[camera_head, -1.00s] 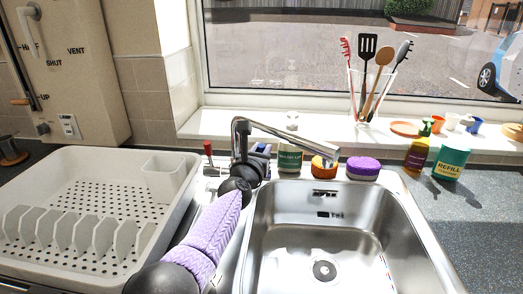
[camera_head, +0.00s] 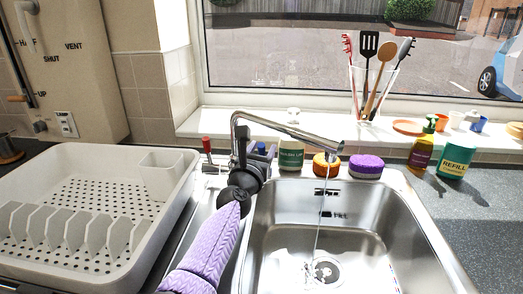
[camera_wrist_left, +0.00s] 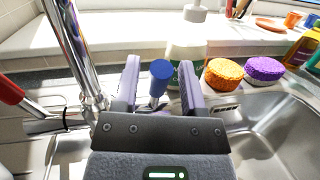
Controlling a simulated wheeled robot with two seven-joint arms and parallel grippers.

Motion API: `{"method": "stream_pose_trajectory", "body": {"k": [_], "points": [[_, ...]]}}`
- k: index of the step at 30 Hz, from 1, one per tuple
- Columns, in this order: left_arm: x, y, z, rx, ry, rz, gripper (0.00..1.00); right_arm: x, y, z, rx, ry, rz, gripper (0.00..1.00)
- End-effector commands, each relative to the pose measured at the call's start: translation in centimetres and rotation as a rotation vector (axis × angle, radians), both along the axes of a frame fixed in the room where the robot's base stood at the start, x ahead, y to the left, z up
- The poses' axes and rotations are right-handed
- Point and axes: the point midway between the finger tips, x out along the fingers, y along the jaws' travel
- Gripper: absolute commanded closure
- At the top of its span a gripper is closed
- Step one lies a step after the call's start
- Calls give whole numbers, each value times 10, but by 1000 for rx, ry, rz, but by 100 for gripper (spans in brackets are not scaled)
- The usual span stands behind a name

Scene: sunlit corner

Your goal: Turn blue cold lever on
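The chrome tap (camera_head: 285,132) stands behind the sink (camera_head: 345,215), and a thin stream of water (camera_head: 319,210) falls from its spout into the basin. The blue cold lever (camera_wrist_left: 160,70) stands between the two fingers of my left gripper (camera_wrist_left: 159,88) in the left wrist view, with gaps at both sides. The gripper is open. In the head view, my left gripper (camera_head: 257,158) is beside the tap body and mostly hides the blue lever. The red lever (camera_head: 206,144) is left of the tap and also shows in the wrist view (camera_wrist_left: 12,92). My right gripper is not in view.
A white dish rack (camera_head: 150,225) stands left of the sink. A green-labelled bottle (camera_head: 291,154), an orange sponge (camera_head: 326,166) and a purple sponge (camera_head: 366,166) are behind the basin. A soap bottle (camera_head: 421,150) and a refill tub (camera_head: 456,159) stand at right.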

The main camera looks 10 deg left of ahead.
Motion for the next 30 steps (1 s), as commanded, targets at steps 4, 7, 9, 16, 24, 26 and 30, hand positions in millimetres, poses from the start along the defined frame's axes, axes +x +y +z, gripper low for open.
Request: {"method": "stream_pose_trajectory", "body": {"k": [4, 7, 9, 16, 24, 26, 30], "points": [[0, 0, 1, 0, -1, 1, 40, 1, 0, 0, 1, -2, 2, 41], [0, 0, 1, -1, -2, 1, 40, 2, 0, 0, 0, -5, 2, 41], [-2, 1, 2, 0, -1, 1, 40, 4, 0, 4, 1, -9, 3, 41], [-35, 7, 4, -1, -2, 1, 40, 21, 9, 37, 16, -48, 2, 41], [-83, 17, -7, 0, -1, 1, 40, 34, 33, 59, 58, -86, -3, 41], [-90, 18, -9, 1, 0, 1, 40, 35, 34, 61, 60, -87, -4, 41], [-96, 19, -11, 1, -1, 0, 40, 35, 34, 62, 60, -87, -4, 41]]}}
